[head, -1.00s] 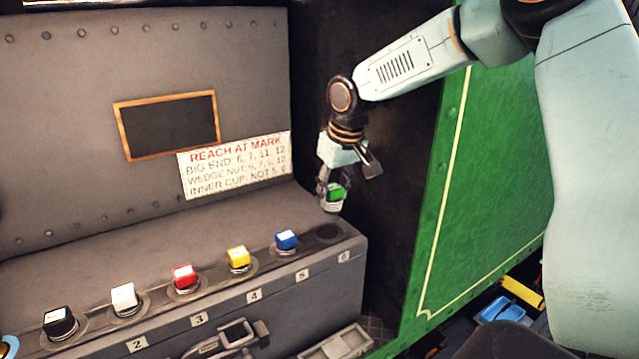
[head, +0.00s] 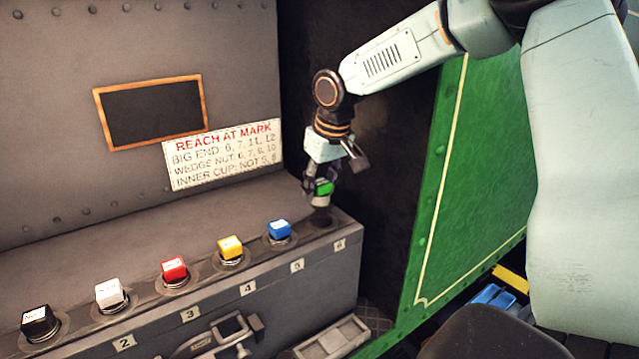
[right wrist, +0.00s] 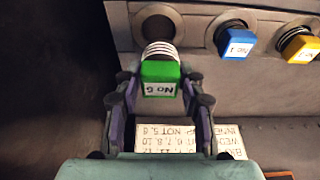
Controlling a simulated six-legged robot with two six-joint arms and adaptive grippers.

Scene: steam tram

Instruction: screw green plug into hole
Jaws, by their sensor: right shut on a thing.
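The green plug (head: 324,188), marked No 6, is in my right gripper (head: 318,186), whose fingers are shut on its sides. In the right wrist view the green cap (right wrist: 160,72) sits between the fingertips (right wrist: 159,92). Its pale threaded end points at the round hole (right wrist: 158,28) and overlaps the hole's near rim. In the head view the plug stands roughly upright just over the hole (head: 320,220) at label 6. I cannot tell whether the thread touches the hole. My left gripper is not in view.
Blue (head: 279,230), yellow (head: 230,248), red (head: 174,270), white (head: 110,293) and black (head: 39,322) plugs sit along the same ledge. A sign (head: 224,156) is on the wall behind. A green panel (head: 470,180) stands to the right.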

